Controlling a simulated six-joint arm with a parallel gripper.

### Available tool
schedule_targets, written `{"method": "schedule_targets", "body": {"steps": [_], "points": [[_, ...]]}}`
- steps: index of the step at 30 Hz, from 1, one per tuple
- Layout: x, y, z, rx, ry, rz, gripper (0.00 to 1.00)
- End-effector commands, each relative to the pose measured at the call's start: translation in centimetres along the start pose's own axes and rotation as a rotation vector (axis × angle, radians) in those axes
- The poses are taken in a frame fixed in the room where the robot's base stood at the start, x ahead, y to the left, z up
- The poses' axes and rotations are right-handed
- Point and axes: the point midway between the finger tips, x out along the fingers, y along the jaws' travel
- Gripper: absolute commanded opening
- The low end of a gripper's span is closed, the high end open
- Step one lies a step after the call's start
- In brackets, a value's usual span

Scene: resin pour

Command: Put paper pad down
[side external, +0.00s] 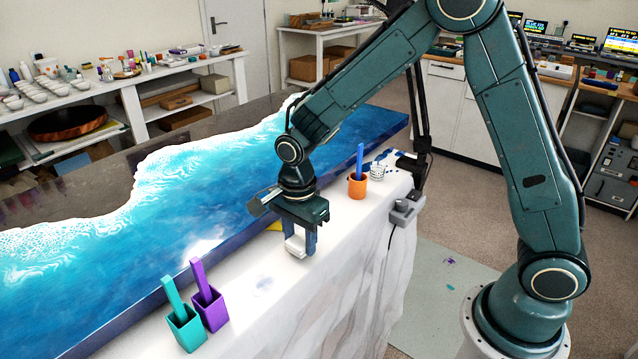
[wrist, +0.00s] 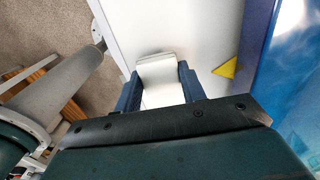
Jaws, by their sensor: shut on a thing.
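The paper pad (side external: 296,245) is a small white block held between the fingers of my gripper (side external: 299,243). In the wrist view the pad (wrist: 158,72) shows as a pale folded piece between the two blue fingers of my gripper (wrist: 160,88), which are shut on it. The gripper points down over the white-covered table (side external: 262,310), close to the edge of the blue resin panel. I cannot tell whether the pad touches the table cover.
A teal cup (side external: 185,333) and a purple cup (side external: 212,312) stand at the front left, each with a stick. An orange cup (side external: 357,187) stands behind right, near a grey device (side external: 404,211). A yellow triangle (wrist: 226,69) lies beside the resin panel (side external: 215,215). The cover between is mostly clear.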

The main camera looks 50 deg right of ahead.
Motion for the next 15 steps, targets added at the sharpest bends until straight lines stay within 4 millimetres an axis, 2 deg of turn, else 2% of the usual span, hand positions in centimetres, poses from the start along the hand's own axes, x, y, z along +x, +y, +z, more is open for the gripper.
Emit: {"method": "schedule_targets", "body": {"steps": [3,15], "points": [[0.74,0.05,-0.01,0.0,0.0,0.001,0.16],[1.01,0.02,0.0,0.0,0.0,0.0,0.16]]}}
